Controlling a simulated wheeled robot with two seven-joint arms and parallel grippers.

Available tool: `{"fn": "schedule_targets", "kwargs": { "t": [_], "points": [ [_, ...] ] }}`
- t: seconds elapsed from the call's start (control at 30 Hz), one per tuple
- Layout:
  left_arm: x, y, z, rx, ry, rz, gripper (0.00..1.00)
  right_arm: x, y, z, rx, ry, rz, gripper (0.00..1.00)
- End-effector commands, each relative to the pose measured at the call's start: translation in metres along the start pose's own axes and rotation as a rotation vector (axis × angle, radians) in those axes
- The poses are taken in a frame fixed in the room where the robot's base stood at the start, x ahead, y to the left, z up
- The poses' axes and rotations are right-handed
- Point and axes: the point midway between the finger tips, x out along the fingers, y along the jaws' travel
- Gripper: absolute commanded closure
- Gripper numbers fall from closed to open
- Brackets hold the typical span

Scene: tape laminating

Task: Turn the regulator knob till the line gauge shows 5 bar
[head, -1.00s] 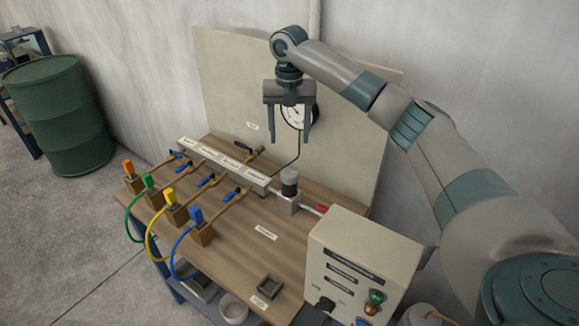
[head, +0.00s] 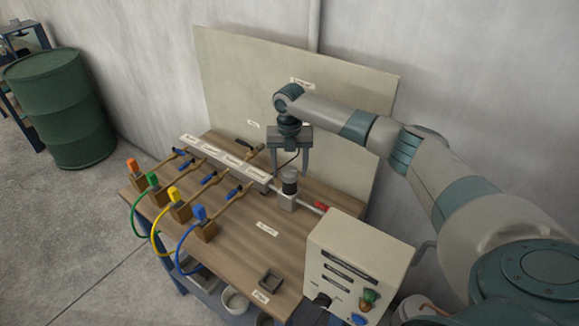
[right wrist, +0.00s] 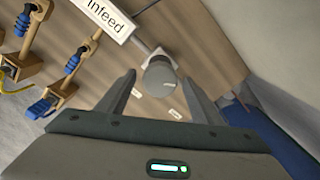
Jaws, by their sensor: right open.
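The regulator knob (head: 289,183) is a dark cylinder on a light metal body, on the line behind the control box. My right gripper (head: 290,170) points down above and around the knob's top, jaws open with nothing gripped. In the right wrist view, the round grey knob top (right wrist: 160,79) lies between and beyond the two open fingers (right wrist: 159,84); I cannot tell whether they touch it. The line gauge is hidden behind my right wrist in the head view, so its reading cannot be seen. My left gripper is not in view.
A cream control box (head: 359,252) stands at the bench's front right. The Infeed manifold (head: 226,162) has several blue-handled valves with coloured hoses at left. A small dark tray (head: 270,280) lies near the front edge. A back panel (head: 345,120) stands behind; the middle bench top is mostly clear.

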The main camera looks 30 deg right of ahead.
Motion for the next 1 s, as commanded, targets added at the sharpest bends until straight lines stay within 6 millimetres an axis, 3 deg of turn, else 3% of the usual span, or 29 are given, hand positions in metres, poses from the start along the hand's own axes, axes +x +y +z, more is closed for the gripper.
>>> {"fn": "schedule_targets", "kwargs": {
  "t": [0.2, 0.37, 0.4, 1.0],
  "points": [
    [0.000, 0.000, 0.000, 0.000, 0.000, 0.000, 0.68, 0.000, 0.000, 0.000, 0.000, 0.000, 0.000, 0.40],
    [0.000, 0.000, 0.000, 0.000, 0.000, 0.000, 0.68, 0.000, 0.000, 0.000, 0.000, -0.001, 0.000, 0.78],
    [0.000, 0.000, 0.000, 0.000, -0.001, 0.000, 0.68, 0.000, 0.000, 0.000, 0.000, -0.001, 0.000, 0.81],
    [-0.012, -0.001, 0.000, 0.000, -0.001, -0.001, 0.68, -0.003, 0.000, 0.001, 0.138, 0.000, 0.000, 0.81]
  ]
}}
